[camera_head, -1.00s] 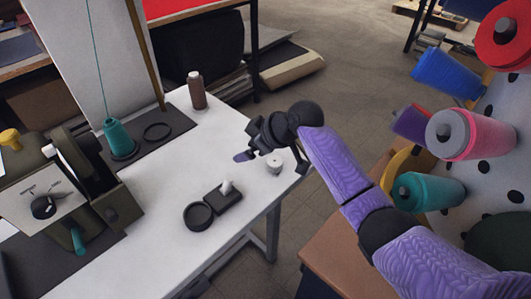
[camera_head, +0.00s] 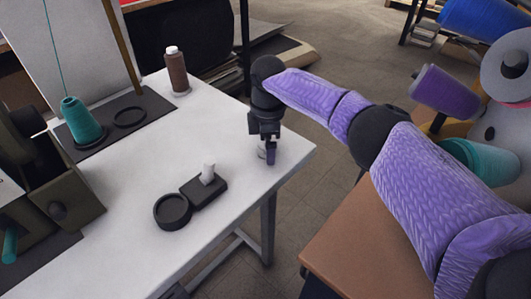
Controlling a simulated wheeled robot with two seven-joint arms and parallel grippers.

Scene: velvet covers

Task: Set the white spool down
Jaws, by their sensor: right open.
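The white spool (camera_head: 261,149) is small and sits at the right part of the white table (camera_head: 215,120), near its right edge. It is partly hidden behind my right gripper's finger. My left gripper is not in view.
A black block (camera_head: 212,190) with a small white piece and a black ring (camera_head: 172,211) lie on the table's front half. A brown spool (camera_head: 177,72) stands at the back. A teal cone (camera_head: 82,122) is left. Large spools, including a purple one (camera_head: 445,92), hang at right.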

